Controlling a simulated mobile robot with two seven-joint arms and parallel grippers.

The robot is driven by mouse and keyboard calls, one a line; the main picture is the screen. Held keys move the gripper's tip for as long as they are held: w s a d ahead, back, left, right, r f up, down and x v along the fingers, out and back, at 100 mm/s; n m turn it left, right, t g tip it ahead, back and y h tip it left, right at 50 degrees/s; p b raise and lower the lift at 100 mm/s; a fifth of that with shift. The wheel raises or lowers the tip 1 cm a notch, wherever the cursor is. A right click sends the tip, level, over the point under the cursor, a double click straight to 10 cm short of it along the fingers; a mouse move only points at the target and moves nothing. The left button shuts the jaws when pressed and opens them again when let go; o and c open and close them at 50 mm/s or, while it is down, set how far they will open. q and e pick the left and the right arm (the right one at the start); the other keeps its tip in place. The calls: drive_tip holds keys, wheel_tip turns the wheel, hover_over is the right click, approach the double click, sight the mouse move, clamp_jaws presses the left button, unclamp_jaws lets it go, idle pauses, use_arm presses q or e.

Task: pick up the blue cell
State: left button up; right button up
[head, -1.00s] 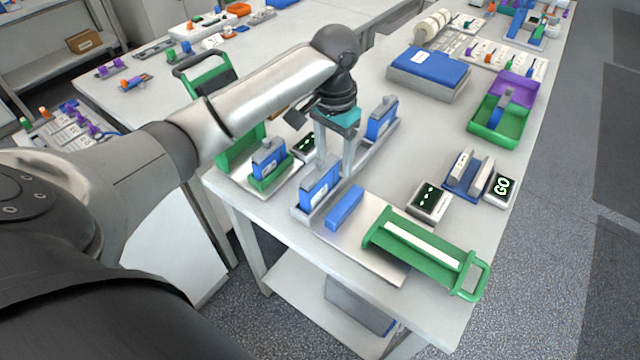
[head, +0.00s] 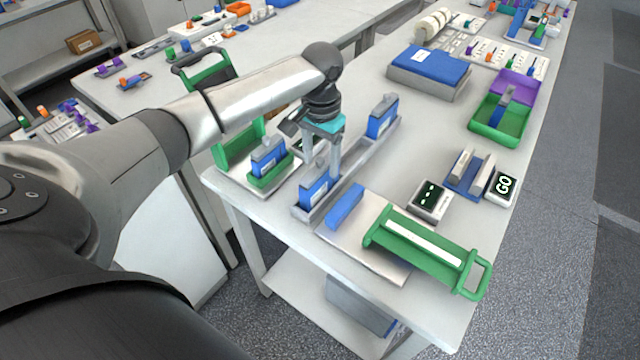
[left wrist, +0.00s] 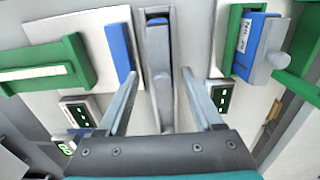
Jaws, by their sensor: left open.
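A blue cell (head: 316,188) with a white label stands upright in the near end of a long grey rack (head: 352,160). A second blue cell (head: 381,120) stands at the rack's far end. A third blue cell (head: 268,160) sits in a green holder to the left; it also shows in the left wrist view (left wrist: 247,45). My left gripper (head: 321,174) is open and points down above the rack, close to the near cell. Fingertip contact cannot be told. My right gripper is not in view.
A blue block (head: 345,207) lies on a pale plate right of the near cell, beside a green-handled frame (head: 425,245). Small display boxes (head: 430,199) stand nearby. A green and purple open case (head: 495,125) is farther right.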

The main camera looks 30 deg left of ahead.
sight(320, 183)
use_arm(q)
wheel_tip(320, 183, down, 5)
drive_tip(key=shift+a+f+b, duration=0.1)
drive_tip(key=shift+b, duration=0.25)
drive_tip(key=shift+c, duration=0.3)
clamp_jaws()
drive_tip(key=shift+r, duration=0.2)
idle(0.8)
